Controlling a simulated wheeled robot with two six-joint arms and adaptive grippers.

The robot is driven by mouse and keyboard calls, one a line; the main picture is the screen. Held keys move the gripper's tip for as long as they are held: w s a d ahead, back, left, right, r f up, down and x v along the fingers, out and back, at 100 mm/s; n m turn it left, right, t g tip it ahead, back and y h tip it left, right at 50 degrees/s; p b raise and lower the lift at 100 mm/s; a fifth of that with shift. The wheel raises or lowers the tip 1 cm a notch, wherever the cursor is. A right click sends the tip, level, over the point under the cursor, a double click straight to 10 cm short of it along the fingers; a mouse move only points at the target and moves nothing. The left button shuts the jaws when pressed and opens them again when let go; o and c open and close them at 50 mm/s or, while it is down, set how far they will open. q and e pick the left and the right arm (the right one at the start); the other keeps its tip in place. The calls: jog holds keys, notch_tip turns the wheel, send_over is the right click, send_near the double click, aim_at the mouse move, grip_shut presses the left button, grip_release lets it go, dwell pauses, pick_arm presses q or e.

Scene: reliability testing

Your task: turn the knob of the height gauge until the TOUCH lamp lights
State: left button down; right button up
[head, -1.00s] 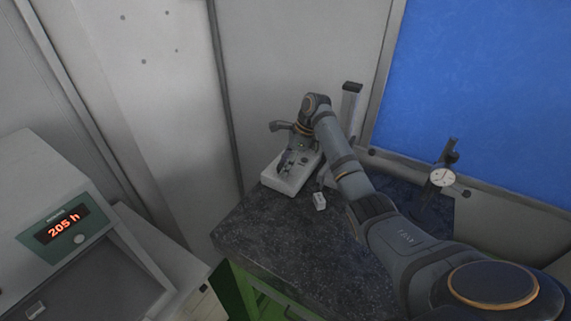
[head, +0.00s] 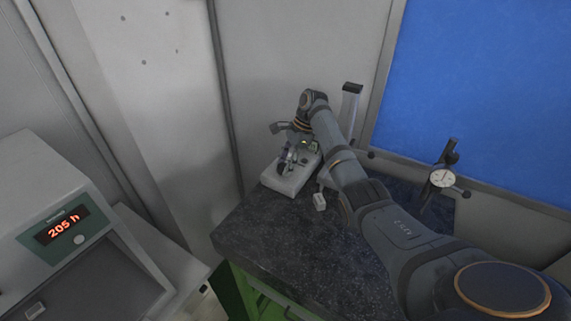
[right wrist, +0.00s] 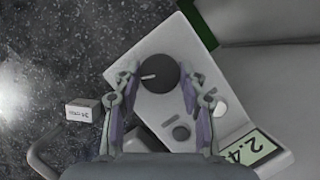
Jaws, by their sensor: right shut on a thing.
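The height gauge has a pale base (head: 288,184) at the back left of the dark bench; the base also fills the middle of the right wrist view (right wrist: 147,106). Its round black knob (right wrist: 158,74) carries a white pointer line that points left. My right gripper (right wrist: 160,82) is shut on the knob, one finger at each side; in the head view it (head: 284,164) hides the knob. A greenish display (right wrist: 254,149) starts with "2.4", the rest cut off. I cannot make out a lit TOUCH lamp. My left gripper is not in view.
A small white labelled block (head: 319,201) lies on the bench (head: 290,248) just in front of the gauge. A dial indicator on a stand (head: 442,178) is at the right. A cabinet with a red "205 h" display (head: 64,224) stands at the left. The bench front is clear.

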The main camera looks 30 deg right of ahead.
jog(key=shift+w+r, duration=0.1)
jog(key=shift+r, duration=0.1)
jog(key=o, duration=0.9)
jog(key=shift+c, duration=0.2)
jog(key=shift+o, duration=1.4)
jog(key=shift+f, duration=0.1)
jog(key=v, duration=0.7)
jog(key=shift+r, duration=0.25)
jog(key=shift+d, duration=0.1)
